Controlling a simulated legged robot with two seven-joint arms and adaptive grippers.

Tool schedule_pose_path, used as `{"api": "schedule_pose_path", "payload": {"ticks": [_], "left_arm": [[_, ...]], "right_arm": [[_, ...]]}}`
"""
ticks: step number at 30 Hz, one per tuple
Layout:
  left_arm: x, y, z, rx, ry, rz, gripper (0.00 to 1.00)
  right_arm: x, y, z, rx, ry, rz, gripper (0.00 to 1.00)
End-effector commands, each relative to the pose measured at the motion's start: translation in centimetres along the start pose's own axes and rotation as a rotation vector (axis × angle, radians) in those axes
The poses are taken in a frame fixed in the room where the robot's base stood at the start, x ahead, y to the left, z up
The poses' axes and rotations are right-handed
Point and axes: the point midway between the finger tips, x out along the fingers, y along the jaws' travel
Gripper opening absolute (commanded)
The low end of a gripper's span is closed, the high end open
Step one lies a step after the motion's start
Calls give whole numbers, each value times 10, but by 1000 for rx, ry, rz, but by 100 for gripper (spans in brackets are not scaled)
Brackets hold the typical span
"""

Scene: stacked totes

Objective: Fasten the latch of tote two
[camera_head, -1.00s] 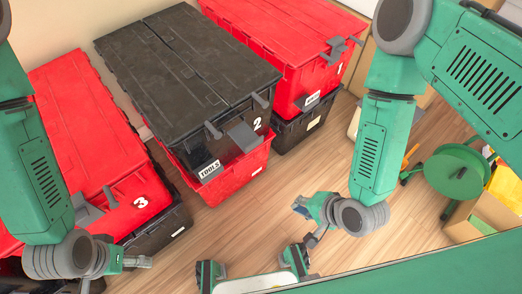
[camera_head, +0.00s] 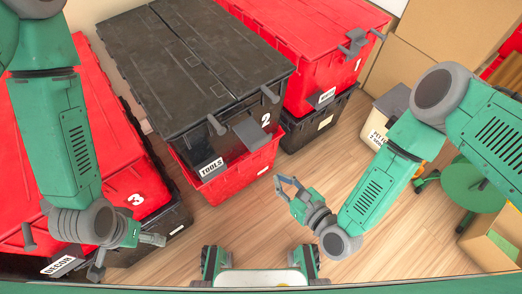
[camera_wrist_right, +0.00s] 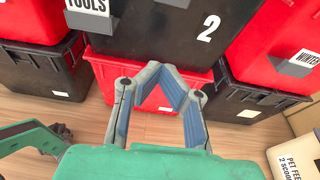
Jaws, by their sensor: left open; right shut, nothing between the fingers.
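Tote two (camera_head: 188,62) is black with a closed lid and a white "2". It sits on a red tote, left of centre in the head view; its black front also shows in the right wrist view (camera_wrist_right: 160,38). Its grey latch plate (camera_head: 251,134) sticks out from the front rim, between two grey lid posts. My right gripper (camera_head: 284,184) is shut and empty, apart from the tote and below the latch in the picture. In the wrist view its fingers (camera_wrist_right: 163,70) point at the tote front. My left gripper (camera_head: 152,240) is open and empty, near tote three.
Red tote three (camera_head: 100,150) stands at left on a black tote. Red tote one (camera_head: 315,55) stands at right on another black tote. The lower red tote (camera_head: 235,175) is under tote two. A pet-food box (camera_head: 385,125) and green reel (camera_head: 470,185) are at right. The floor ahead is clear.

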Motion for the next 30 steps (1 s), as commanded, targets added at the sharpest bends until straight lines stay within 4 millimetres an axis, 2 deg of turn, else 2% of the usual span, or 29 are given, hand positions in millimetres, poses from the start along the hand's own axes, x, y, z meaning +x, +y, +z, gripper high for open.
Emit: {"api": "schedule_pose_path", "payload": {"ticks": [7,11,21,24,27,30], "left_arm": [[1,0,0,0,0,0,81],[6,0,0,0,0,0,81],[30,0,2,0,0,0,81],[35,0,2,0,0,0,81],[33,0,2,0,0,0,81],[33,0,2,0,0,0,81]], "right_arm": [[3,0,0,-3,1,1,0],[17,1,-1,-4,0,4,0],[88,1,-3,-6,-1,4,0],[104,1,1,-6,-1,4,0],[94,1,20,-5,1,4,0],[90,1,30,-5,2,3,0]]}}
